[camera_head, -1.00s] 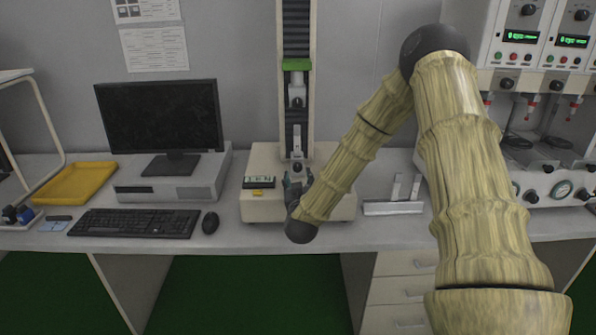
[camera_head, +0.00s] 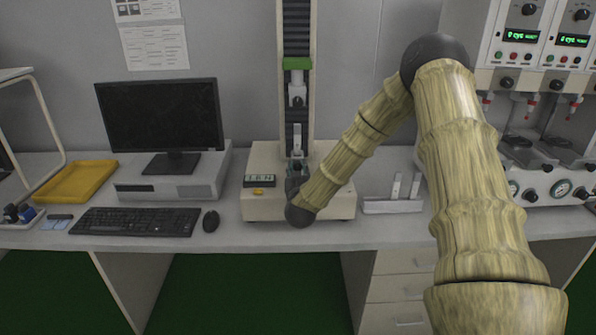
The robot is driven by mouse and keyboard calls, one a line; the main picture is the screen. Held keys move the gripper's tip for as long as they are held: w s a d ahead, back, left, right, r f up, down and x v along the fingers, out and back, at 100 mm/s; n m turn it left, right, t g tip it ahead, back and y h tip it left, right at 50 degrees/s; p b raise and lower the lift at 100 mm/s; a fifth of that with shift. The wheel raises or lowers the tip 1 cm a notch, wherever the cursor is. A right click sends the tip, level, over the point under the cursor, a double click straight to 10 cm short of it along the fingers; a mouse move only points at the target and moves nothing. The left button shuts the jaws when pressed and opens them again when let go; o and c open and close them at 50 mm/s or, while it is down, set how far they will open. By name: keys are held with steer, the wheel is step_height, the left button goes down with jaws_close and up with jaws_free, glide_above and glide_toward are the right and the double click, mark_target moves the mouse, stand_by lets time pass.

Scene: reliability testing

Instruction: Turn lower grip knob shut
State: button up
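The tensile tester (camera_head: 262,206) stands on the bench, a cream base with a tall dark column. Its upper grip (camera_head: 297,95) hangs below a green crosshead (camera_head: 296,63). The lower grip (camera_head: 297,140) stands upright above the base, a grey metal part. Its knob is small and mostly hidden by my gripper, so I cannot tell how far it is turned. My gripper (camera_head: 297,172) is at the lower grip, in front of it and just below its upper part. Its fingers are too small and covered by my wrist to tell whether they are open or shut.
A display and yellow button (camera_head: 258,191) sit on the tester's base, left of my wrist. A keyboard (camera_head: 135,222), mouse (camera_head: 211,222), monitor (camera_head: 160,115) and yellow tray (camera_head: 75,181) are to the left. A small metal stand (camera_head: 393,206) is to the right.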

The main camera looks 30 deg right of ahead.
steer(key=shift+c, duration=0.9)
steer(key=shift+m, duration=0.3)
steer(key=m+b, duration=0.2)
steer(key=m, duration=0.1)
steer(key=shift+f, duration=0.15)
steer(key=shift+m+b, duration=1.15)
steer(key=shift+m, duration=0.75)
steer(key=o, duration=1)
steer(key=shift+s, duration=0.1)
